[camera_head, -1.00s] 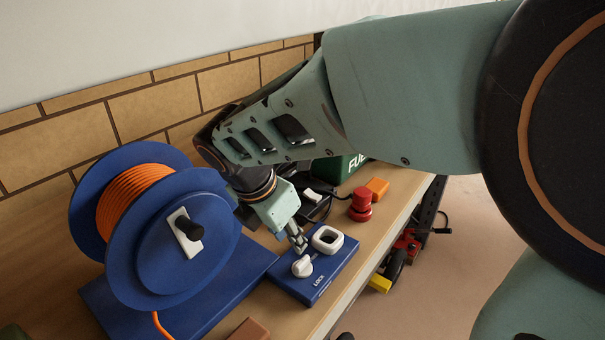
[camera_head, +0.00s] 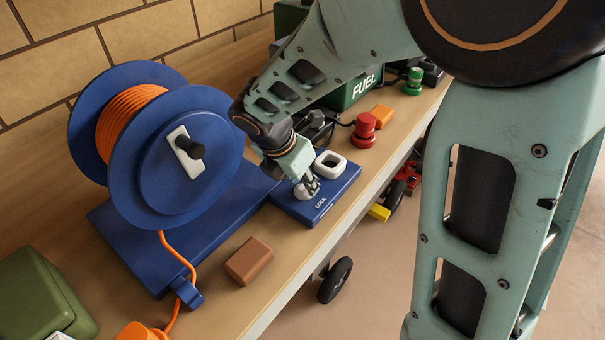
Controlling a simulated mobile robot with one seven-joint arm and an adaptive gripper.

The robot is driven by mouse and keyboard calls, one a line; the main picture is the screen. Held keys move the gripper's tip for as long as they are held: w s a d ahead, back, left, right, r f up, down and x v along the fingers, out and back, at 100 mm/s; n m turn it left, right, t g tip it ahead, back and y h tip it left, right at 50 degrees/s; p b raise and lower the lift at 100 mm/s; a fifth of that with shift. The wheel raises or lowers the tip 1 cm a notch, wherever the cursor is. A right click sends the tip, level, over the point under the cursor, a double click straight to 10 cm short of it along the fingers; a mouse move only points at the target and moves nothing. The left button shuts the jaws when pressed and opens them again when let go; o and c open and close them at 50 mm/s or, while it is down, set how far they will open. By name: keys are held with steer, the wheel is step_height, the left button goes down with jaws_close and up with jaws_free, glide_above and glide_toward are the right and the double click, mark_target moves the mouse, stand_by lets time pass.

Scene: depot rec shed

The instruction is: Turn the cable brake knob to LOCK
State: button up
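The white cable brake knob (camera_head: 300,192) sits on the blue base plate (camera_head: 345,186) to the right of the cable reel. Its left side shows; my fingers hide the rest, so its pointing direction is unclear. The word LOCK is printed on the plate, to the right of and slightly below the knob. My gripper (camera_head: 310,185) points down at the knob, with its fingertips at or against it. I cannot tell whether the fingers are closed on it. A white square ring (camera_head: 330,164) is on the plate just behind.
The blue reel (camera_head: 160,140) with orange cable stands left. A brown block (camera_head: 248,261) lies in front on the bench. A red button (camera_head: 364,130), an orange block (camera_head: 382,111) and a green FUEL box (camera_head: 356,92) are behind. The bench edge runs close on the right.

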steer(key=shift+c, duration=0.6)
jaws_close()
steer(key=shift+m, duration=0.3)
steer(key=m+g, duration=0.1)
steer(key=m, duration=0.1)
steer(key=shift+w+a+m+h, duration=0.1)
steer(key=shift+m+h, duration=0.2)
steer(key=shift+h, duration=0.1)
steer(key=m+g, duration=0.1)
steer(key=m, duration=0.2)
steer(key=shift+w+r+m+h+p, duration=0.1)
steer(key=shift+m+h+p, duration=0.25)
steer(key=shift+m+h, duration=0.05)
steer(key=m+g+p, duration=0.1)
steer(key=m+g, duration=0.1)
steer(key=m, duration=0.3)
steer(key=shift+w, duration=0.15)
steer(key=m+g, duration=0.1)
steer(key=m, duration=0.2)
steer(key=m+g+p, duration=0.1)
steer(key=m, duration=0.1)
steer(key=shift+w+m+y, duration=0.15)
steer(key=shift+m+y, duration=0.25)
steer(key=shift+p, duration=0.3)
